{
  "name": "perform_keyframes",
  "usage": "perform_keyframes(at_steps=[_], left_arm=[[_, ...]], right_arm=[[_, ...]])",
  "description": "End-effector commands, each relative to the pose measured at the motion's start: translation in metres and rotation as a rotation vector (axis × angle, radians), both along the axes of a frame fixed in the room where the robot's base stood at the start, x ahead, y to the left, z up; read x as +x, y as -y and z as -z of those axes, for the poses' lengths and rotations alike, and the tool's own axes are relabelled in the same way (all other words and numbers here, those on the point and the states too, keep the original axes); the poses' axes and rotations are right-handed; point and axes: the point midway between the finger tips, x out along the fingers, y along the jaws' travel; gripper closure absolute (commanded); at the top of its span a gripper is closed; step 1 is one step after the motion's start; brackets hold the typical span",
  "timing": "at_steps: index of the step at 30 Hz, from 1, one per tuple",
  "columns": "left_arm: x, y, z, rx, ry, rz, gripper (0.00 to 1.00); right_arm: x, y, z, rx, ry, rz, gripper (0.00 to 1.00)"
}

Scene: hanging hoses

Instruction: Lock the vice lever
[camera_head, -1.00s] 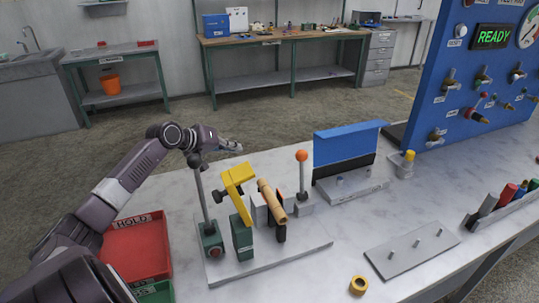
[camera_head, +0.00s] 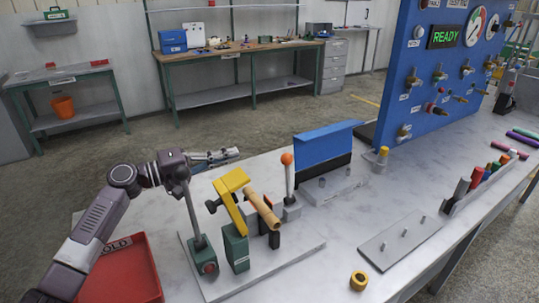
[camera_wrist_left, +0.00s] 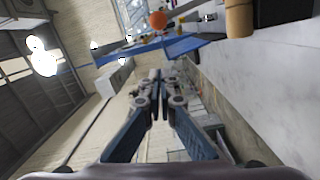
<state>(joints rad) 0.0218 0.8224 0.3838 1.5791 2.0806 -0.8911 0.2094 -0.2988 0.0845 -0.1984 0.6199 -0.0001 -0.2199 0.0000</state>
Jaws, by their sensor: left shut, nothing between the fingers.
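The vice shows in the head view with a green base (camera_head: 236,248) and a yellow upper part (camera_head: 231,182). A tan cylinder (camera_head: 262,210) lies tilted beside the yellow part. An orange-knobbed lever (camera_head: 287,160) stands upright behind the cylinder. The orange knob (camera_wrist_left: 158,20) and the cylinder (camera_wrist_left: 238,18) also show in the wrist view. A grey rod (camera_head: 190,215) rises from a green box; my wrist hides its top. My left gripper (camera_head: 232,154) is shut and empty, left of and apart from the orange knob; its fingers meet in the wrist view (camera_wrist_left: 158,76). My right gripper is out of view.
A blue upright panel (camera_head: 325,147) stands behind the orange lever. A red tray (camera_head: 125,272) lies below my left arm. A pegged plate (camera_head: 400,242), a yellow ring (camera_head: 358,281) and a blue control board (camera_head: 420,85) are to the right. Marble surface is clear between them.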

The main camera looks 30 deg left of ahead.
Motion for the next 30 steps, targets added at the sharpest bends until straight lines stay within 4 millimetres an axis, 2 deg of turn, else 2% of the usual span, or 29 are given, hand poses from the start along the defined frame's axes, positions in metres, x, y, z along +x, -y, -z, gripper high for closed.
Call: perform_keyframes(at_steps=[17,24,30], left_arm=[[0.079,0.052,-0.003,-0.001,0.002,0.0,1.0],[0.07,0.08,0.004,0.001,-0.002,0.001,1.0],[0.066,0.089,0.008,0.001,0.0,-0.001,1.0]], right_arm=[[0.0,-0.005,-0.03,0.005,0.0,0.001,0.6],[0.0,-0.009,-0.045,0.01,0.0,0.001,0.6],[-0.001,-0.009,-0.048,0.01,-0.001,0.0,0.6]])
